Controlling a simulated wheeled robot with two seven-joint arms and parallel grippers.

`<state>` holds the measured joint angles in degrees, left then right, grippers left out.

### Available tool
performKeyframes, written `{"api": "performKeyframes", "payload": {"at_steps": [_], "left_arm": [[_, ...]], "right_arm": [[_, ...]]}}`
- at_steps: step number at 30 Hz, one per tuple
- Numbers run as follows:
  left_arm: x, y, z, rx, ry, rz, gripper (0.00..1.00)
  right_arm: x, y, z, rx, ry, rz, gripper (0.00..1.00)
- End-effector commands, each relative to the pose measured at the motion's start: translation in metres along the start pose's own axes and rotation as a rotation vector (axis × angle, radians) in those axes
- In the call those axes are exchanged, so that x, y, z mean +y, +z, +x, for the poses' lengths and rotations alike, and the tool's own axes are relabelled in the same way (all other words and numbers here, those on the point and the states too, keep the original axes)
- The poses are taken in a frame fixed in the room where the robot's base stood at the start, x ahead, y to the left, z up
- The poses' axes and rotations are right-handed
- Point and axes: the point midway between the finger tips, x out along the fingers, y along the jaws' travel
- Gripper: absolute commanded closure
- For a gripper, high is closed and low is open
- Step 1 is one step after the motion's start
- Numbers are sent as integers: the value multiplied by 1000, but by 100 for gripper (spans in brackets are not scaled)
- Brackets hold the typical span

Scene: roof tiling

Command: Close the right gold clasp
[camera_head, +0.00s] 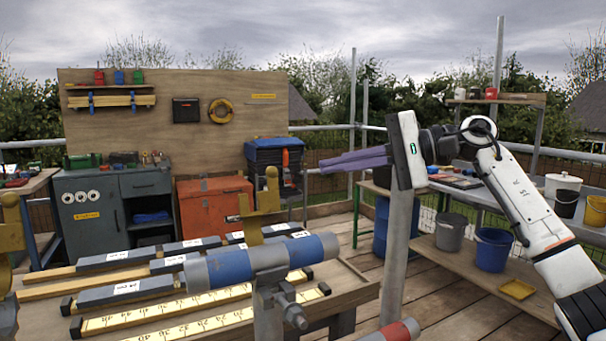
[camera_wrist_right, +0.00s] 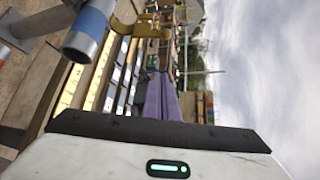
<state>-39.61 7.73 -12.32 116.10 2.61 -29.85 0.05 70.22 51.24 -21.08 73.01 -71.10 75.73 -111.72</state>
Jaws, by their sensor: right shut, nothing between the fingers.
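The right gold clasp (camera_head: 262,205) stands upright behind a grey and blue tube (camera_head: 312,251), its arm rising well above the tube. The tube rests on a grey clamp on a post, and its blue band shows again at upper left in the right wrist view (camera_wrist_right: 90,30). A second gold clasp (camera_head: 10,232) is cut off at the left edge. My right gripper (camera_head: 324,166) has its purple fingers together and empty, pointing left. It is to the right of the clasp's top and apart from it. The fingers also show in the right wrist view (camera_wrist_right: 160,80). My left gripper is out of view.
A wooden bench (camera_head: 345,290) below holds grey bars and yellow rulers (camera_head: 160,311). A grey upright pole (camera_head: 398,240) stands below my right gripper. An orange chest (camera_head: 215,207) and a grey cabinet (camera_head: 115,210) stand behind. A blue bucket (camera_head: 493,250) stands at right.

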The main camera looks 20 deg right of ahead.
Motion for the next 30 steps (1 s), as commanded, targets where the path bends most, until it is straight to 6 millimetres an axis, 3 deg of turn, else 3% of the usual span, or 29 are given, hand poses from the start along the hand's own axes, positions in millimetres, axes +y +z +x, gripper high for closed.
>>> {"api": "performKeyframes", "payload": {"at_steps": [14, 22, 30], "left_arm": [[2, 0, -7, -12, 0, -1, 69], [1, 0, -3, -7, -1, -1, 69], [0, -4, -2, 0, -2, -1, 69]], "right_arm": [[-2, 3, 96, -7, -1, 4, 100], [0, 32, 84, -2, -2, 0, 100], [0, 39, 81, -3, -2, 4, 100]]}}
